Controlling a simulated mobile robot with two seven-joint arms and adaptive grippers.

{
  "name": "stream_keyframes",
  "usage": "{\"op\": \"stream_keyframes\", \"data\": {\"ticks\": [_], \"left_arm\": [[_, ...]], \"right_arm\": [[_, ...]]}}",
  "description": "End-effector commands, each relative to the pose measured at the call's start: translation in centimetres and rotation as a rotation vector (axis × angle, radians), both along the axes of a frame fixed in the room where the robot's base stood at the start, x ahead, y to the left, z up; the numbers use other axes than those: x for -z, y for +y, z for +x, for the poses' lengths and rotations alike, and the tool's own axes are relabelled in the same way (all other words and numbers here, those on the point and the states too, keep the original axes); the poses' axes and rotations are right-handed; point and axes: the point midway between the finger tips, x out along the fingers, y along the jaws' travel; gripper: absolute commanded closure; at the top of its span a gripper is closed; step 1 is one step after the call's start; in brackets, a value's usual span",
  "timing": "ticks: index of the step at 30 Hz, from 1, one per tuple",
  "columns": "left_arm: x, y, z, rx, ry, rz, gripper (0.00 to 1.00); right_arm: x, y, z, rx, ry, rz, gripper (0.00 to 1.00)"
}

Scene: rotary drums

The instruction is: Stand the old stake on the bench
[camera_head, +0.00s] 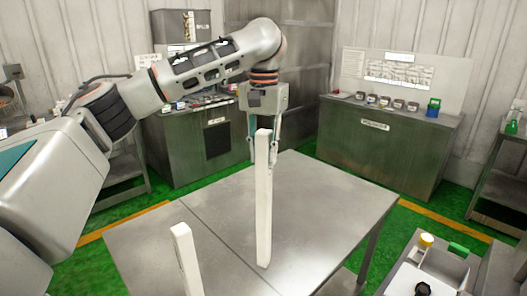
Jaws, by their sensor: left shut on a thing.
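A long pale stake (263,205) is upright over the grey metal bench (230,195). My left gripper (262,155) comes down from above and is shut on its upper part, a finger on each side. The stake's lower end shows against the bench top; I cannot tell whether it touches. A second pale stake (187,262) rises at the bottom edge of the picture, and its lower part is cut off. Nothing visible marks which stake is the old one. My right gripper is not in view.
Grey cabinets stand behind the bench at the left (190,145) and at the right (385,145), the right one with small knobs on top. A tray with a yellow-capped item (426,240) is at the lower right. The bench top around the held stake is clear.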

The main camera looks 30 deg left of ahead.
Motion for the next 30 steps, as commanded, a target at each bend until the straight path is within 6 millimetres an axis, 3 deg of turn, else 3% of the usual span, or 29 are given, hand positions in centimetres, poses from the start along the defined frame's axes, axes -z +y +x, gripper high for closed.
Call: {"op": "stream_keyframes", "data": {"ticks": [23, 24, 25, 26, 30], "left_arm": [[1.1, 0.0, 0.0, 0.000, 0.000, 0.000, 1.00], [1.1, 0.0, 0.0, 0.000, 0.000, 0.000, 0.68], [1.1, 0.0, 0.0, 0.000, 0.000, 0.000, 0.60], [1.1, 0.0, 0.0, 0.000, 0.000, 0.000, 0.56], [1.1, 0.0, 0.0, 0.000, 0.000, 0.000, 0.56]], "right_arm": [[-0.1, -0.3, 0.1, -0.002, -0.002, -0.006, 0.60], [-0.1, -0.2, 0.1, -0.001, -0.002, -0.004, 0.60], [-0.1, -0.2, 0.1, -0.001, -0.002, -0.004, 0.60], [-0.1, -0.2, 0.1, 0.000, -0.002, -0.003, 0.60], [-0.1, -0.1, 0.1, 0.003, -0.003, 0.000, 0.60]]}}
